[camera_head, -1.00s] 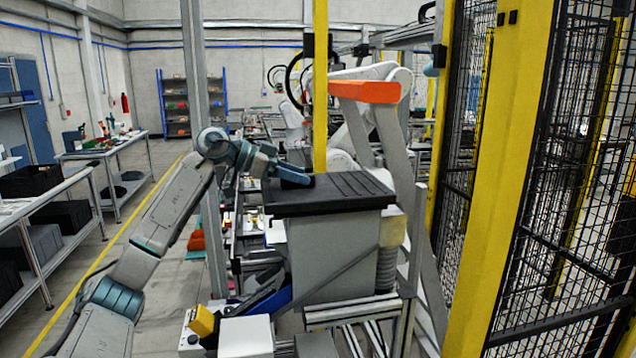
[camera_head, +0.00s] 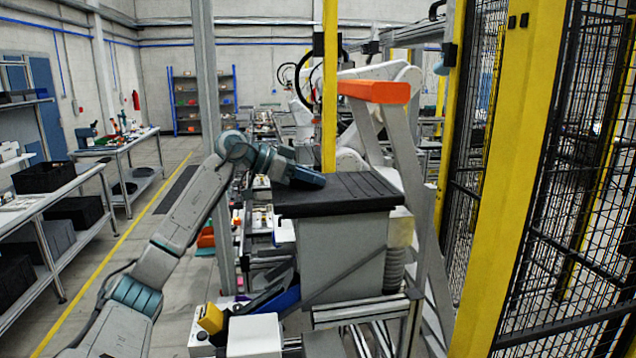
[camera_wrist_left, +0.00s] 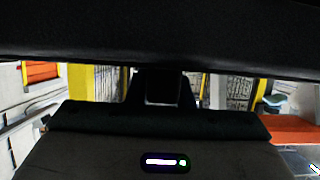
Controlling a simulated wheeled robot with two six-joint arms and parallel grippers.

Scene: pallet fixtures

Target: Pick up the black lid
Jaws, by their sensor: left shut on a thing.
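The black lid (camera_head: 345,192) is a flat, ribbed dark slab lying level on top of a grey bin (camera_head: 345,252) in the middle of the head view. My left gripper (camera_head: 314,181) reaches in from the left and is shut on the lid at its far left part. The fingertips are too dark to make out there. In the left wrist view a broad dark surface, seemingly the lid (camera_wrist_left: 160,35), fills the top, with a dark bracket shape just below it. My right gripper is not in view.
A yellow post (camera_head: 330,90) stands right behind the lid. An orange-topped robot arm (camera_head: 374,91) rises behind to the right. A yellow-framed mesh fence (camera_head: 560,180) closes off the right side. Workbenches (camera_head: 50,200) stand at the left, with open floor between.

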